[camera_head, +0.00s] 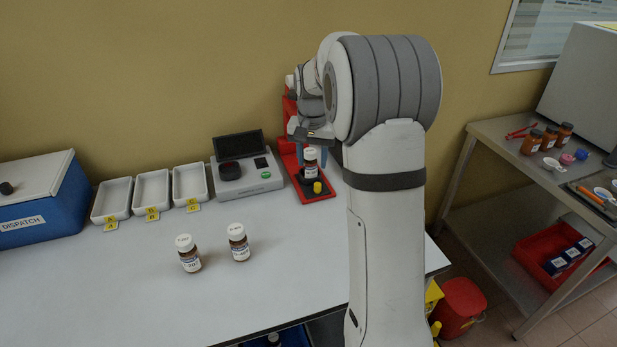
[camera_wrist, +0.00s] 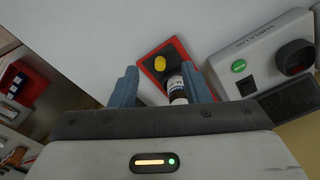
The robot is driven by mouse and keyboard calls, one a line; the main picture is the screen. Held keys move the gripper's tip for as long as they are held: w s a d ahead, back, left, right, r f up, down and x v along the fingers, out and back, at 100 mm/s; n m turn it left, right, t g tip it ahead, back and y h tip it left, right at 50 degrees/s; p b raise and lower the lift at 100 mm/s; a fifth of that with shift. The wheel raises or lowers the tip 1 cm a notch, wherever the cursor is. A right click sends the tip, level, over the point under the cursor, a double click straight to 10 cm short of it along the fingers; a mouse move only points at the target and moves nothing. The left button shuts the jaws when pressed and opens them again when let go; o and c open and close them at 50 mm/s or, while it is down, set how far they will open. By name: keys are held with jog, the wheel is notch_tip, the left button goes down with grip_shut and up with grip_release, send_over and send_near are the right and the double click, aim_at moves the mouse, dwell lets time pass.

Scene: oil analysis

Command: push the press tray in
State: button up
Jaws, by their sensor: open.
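The red press (camera_head: 287,147) stands against the back wall, partly hidden behind my arm. Its press tray (camera_head: 327,193), black with a red rim, sticks out toward the front. The tray also shows in the wrist view (camera_wrist: 178,46). A brown bottle (camera_head: 311,170) with a white cap stands on the tray, behind a yellow knob (camera_head: 317,187) at the front. My gripper (camera_head: 312,150) is above the tray, close to the bottle. In the wrist view my gripper (camera_wrist: 159,72) is open, with its blue fingers apart and the yellow knob (camera_wrist: 159,62) and bottle (camera_wrist: 176,90) seen between them.
A grey instrument (camera_head: 250,179) with a green button stands just left of the press. White trays (camera_head: 151,190) and a blue dispatch box (camera_head: 45,200) are farther left. Two brown bottles (camera_head: 190,258) (camera_head: 239,246) stand on the table (camera_head: 120,290). Its front middle is otherwise clear.

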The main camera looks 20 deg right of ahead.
jog(key=m, duration=0.1)
send_over(317, 184)
jog(key=shift+g, duration=0.4)
notch_tip(317, 184, down, 6)
jog(key=shift+f, duration=0.2)
jog(key=shift+m, duration=0.3)
jog(key=shift+f, duration=3.9)
grip_shut()
